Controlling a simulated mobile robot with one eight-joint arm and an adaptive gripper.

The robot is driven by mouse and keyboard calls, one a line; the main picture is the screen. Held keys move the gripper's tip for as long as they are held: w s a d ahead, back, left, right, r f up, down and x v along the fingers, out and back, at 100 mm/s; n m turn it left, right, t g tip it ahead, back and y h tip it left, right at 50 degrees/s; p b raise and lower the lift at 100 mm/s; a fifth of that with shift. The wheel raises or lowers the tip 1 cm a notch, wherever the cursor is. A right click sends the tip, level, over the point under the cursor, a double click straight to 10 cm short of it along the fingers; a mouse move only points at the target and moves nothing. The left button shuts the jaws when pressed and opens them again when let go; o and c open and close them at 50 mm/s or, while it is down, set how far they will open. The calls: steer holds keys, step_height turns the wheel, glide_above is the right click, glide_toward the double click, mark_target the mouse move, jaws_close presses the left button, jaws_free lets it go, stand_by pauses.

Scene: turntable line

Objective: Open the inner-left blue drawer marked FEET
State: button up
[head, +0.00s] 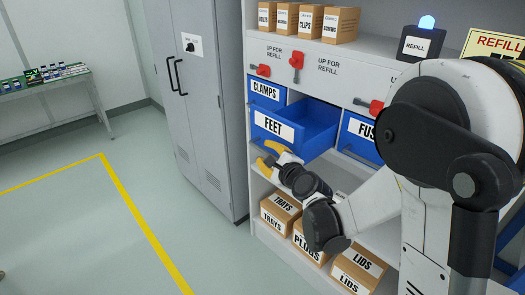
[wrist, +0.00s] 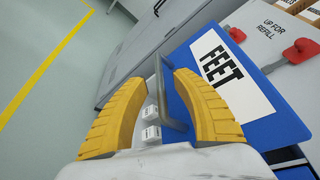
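The blue FEET drawer (head: 273,126) is pulled out of the white shelf unit, and its empty-looking inside shows. Its white FEET label also shows in the wrist view (wrist: 225,68). My gripper (head: 268,157) has yellow fingers and is just in front of and below the drawer front. In the wrist view my gripper (wrist: 160,80) is open, its fingers spread apart on either side of the grey bar handle (wrist: 160,92). Contact between the fingers and the handle cannot be made out.
The CLAMPS drawer (head: 265,92) sits above FEET, and another blue drawer (head: 358,137) is to the right. Red latches (head: 296,61) line the panel above. Cardboard boxes (head: 280,206) fill the lower shelf.

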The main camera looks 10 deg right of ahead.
steer(key=v, duration=0.9)
steer(key=s+d+n+g+h, duration=0.2)
steer(key=s+d+n+g, duration=0.1)
steer(key=s+n, duration=0.7)
steer(key=s+d+n+g+h, duration=0.2)
steer(key=s+n+g, duration=0.3)
steer(key=s+n, duration=0.6)
steer(key=s+d, duration=0.1)
steer(key=s, duration=0.2)
steer(key=shift+s+d+f+h, duration=0.25)
steer(key=shift+d+h, duration=0.05)
